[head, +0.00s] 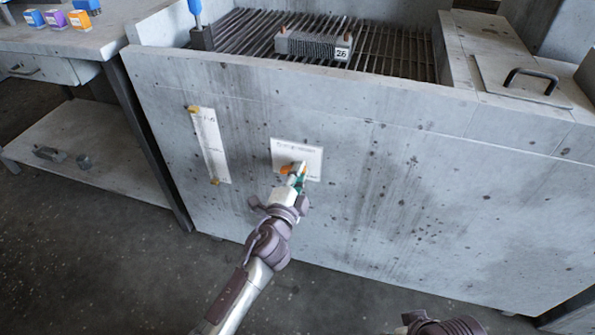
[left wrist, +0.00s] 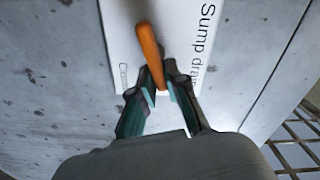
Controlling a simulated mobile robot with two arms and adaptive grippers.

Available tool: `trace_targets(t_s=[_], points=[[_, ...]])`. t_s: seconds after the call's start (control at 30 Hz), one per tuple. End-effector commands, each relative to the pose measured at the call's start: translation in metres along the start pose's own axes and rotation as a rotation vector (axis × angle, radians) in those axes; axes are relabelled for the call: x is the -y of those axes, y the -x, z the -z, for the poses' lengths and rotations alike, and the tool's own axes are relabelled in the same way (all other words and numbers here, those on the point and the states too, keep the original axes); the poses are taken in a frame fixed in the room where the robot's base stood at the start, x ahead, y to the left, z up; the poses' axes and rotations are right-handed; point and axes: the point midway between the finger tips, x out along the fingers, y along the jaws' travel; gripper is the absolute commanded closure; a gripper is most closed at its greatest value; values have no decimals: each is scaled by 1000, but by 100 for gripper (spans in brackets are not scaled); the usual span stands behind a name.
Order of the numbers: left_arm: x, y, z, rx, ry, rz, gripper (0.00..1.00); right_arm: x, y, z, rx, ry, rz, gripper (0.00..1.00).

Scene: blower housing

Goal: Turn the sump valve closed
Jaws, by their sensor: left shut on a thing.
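The sump valve's orange handle (left wrist: 150,55) stands in front of a white plate (left wrist: 118,50) lettered "Sump drain" in the left wrist view. In the head view the orange handle (head: 286,170) shows in front of the same white plate (head: 312,160) on the concrete housing wall. My left gripper (left wrist: 160,95) is shut on the end of the handle; its fingers lie on both sides of it. In the head view my left gripper (head: 297,178) hides part of the handle and the valve body. My right gripper is not seen; only part of my right arm shows at the bottom edge.
A white gauge strip (head: 210,145) with orange ends is on the wall to the left. A slatted grate (head: 385,50) with a block marked 26 (head: 315,46) is on top. A bench (head: 75,45) with small boxes stands at the left. The wall to the right is clear.

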Motion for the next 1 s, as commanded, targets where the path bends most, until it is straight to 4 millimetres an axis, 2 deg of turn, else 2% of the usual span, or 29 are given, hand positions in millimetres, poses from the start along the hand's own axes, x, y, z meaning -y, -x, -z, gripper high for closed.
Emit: trace_targets(t_s=[0.2, 0.43, 1.0], points=[[-4, 0, 0, -2, -165, 0, 100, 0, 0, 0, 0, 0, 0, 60], [-6, 0, 0, -3, -281, -1, 100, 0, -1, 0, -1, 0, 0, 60], [-8, 0, 0, -2, -345, -1, 100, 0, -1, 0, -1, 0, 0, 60]])
